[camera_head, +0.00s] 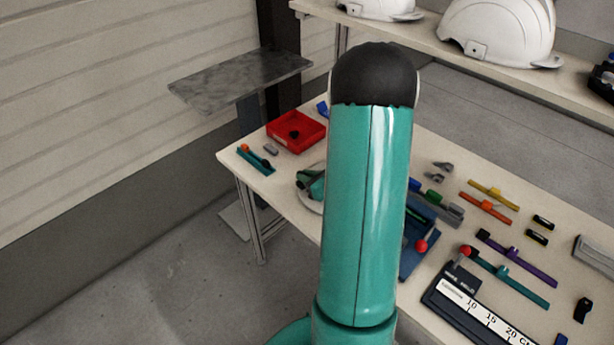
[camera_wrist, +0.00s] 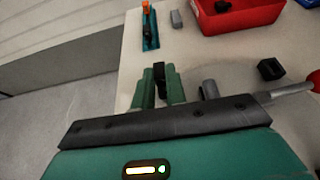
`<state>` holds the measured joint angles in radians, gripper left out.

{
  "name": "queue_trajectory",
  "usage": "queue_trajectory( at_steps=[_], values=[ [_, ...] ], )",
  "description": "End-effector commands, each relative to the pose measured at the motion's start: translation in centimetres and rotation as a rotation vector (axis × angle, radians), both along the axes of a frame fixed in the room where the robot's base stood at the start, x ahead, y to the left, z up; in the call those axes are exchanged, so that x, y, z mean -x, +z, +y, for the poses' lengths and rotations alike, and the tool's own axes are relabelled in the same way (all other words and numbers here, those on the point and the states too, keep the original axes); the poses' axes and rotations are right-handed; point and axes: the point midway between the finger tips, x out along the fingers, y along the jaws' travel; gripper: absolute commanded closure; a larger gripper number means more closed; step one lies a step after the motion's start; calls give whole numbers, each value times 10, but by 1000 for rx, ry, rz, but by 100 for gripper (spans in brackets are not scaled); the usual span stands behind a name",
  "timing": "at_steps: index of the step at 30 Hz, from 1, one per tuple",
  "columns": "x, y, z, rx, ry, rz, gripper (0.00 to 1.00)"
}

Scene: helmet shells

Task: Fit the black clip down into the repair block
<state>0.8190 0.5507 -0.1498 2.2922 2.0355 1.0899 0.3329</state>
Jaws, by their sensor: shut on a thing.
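My gripper (camera_wrist: 159,80) is shut on the black clip (camera_wrist: 158,72), which stands upright between the two green fingertips in the wrist view. Beyond the fingers a narrow teal block (camera_wrist: 151,40) with an orange piece lies on the table. It also shows in the head view (camera_head: 253,159), at the table's left end, apart from my gripper. I cannot tell for certain whether this is the repair block. In the head view my arm hides most of the gripper, and the clip cannot be made out.
A red tray (camera_head: 296,131) holding a black piece stands behind the teal block, with a small grey piece (camera_head: 271,149) between them. A dark hollow block (camera_wrist: 270,69) lies right of my fingers in the wrist view. Coloured tools and a blue board (camera_head: 421,262) crowd the right side.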

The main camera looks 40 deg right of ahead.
Motion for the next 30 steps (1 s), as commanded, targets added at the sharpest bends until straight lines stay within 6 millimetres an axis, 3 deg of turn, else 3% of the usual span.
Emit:
queue_trajectory(
  at_steps=[16, 30],
  values=[
    [0, -9, 0, -1, 0, 0, 100],
    [0, 0, 0, 0, 0, 0, 100]
  ],
)
